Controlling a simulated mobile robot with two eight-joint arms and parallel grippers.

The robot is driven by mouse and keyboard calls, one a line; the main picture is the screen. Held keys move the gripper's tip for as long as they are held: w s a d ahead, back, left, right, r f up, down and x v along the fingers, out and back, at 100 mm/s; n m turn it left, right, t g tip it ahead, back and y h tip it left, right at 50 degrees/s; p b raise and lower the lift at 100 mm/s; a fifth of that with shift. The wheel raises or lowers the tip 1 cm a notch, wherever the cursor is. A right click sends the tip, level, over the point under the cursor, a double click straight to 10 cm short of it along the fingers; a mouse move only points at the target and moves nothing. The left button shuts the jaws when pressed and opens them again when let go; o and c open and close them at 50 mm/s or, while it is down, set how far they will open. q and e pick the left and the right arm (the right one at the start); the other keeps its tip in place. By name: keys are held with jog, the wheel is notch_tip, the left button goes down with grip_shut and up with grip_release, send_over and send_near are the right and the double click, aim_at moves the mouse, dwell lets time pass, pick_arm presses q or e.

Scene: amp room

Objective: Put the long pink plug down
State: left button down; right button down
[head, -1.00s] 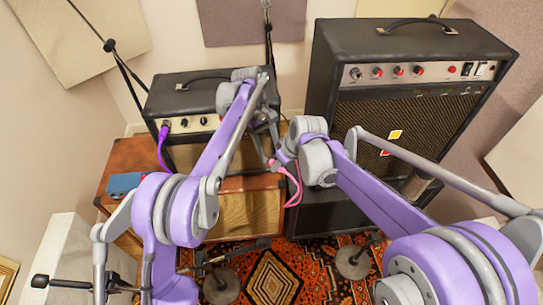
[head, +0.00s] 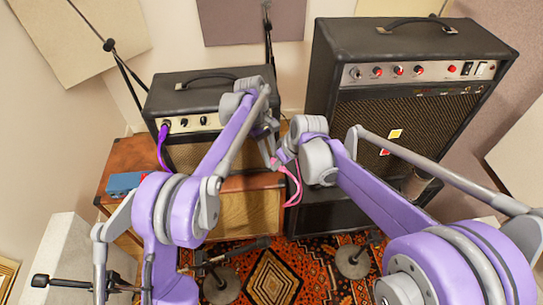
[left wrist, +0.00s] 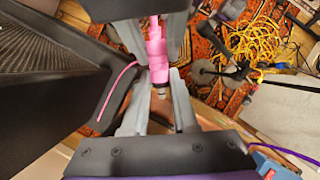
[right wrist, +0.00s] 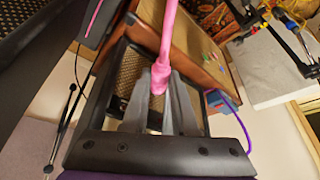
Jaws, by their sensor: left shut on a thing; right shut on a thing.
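The long pink plug (left wrist: 157,62) is between my two grippers, with its metal tip pointing toward the bottom of the left wrist view. My left gripper (head: 268,150) is shut on it near the tip end. My right gripper (head: 282,158) is shut on it from the opposite side, nearer the cable end. In the right wrist view the pink plug (right wrist: 159,75) shows between the right fingers, its tip end hidden. Its pink cable (head: 294,184) hangs down in front of the amps.
A small amp (head: 190,104) with a purple cable (head: 161,147) stands on a wooden cabinet (head: 245,211) at the left. A blue box (head: 124,184) lies on that cabinet. A tall amp (head: 350,105) stands at the right. Stand bases (head: 352,262) rest on the patterned rug (head: 272,276).

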jog(key=c, duration=0.7)
grip_release()
jog(key=shift+s+a, duration=0.15)
jog(key=shift+a, duration=0.05)
jog(key=shift+o, duration=0.4)
jog(key=shift+d, duration=0.1)
